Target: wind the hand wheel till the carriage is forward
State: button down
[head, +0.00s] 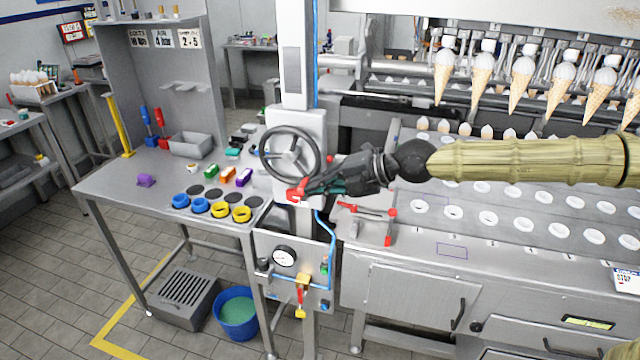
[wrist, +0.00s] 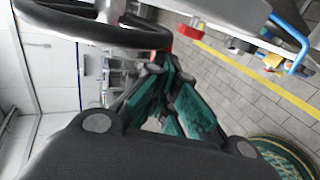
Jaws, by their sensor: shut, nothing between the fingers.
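The hand wheel (head: 265,150) is a dark ring with a grey hub on a pale upright housing, in the middle of the head view. Its dark rim (wrist: 120,37) fills the top left of the wrist view. My gripper (head: 312,189), with dark green fingers, is at the wheel's lower right, beside a red part (head: 296,191). In the wrist view my gripper (wrist: 172,86) is shut and empty, below the rim; contact with it cannot be told. A row of cones hangs from grippers on a rail (head: 400,62) at the upper right; which part is the carriage is unclear.
A steel bench (head: 115,195) with coloured rings and small blocks stands left of the wheel. A conveyor plate (head: 470,228) with white-rimmed holes lies right, under my arm. A red clamp-like fixture (head: 390,228) stands near its corner. A gauge panel (head: 305,262) hangs below the wheel.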

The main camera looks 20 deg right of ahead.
jog(key=shift+w+a+f, duration=0.25)
jog(key=shift+a+f, duration=0.1)
jog(key=shift+f, duration=0.2)
jog(key=shift+w+a+f, duration=0.2)
jog(key=shift+a+f, duration=0.1)
jog(key=shift+f, duration=0.2)
jog(key=shift+r, duration=0.1)
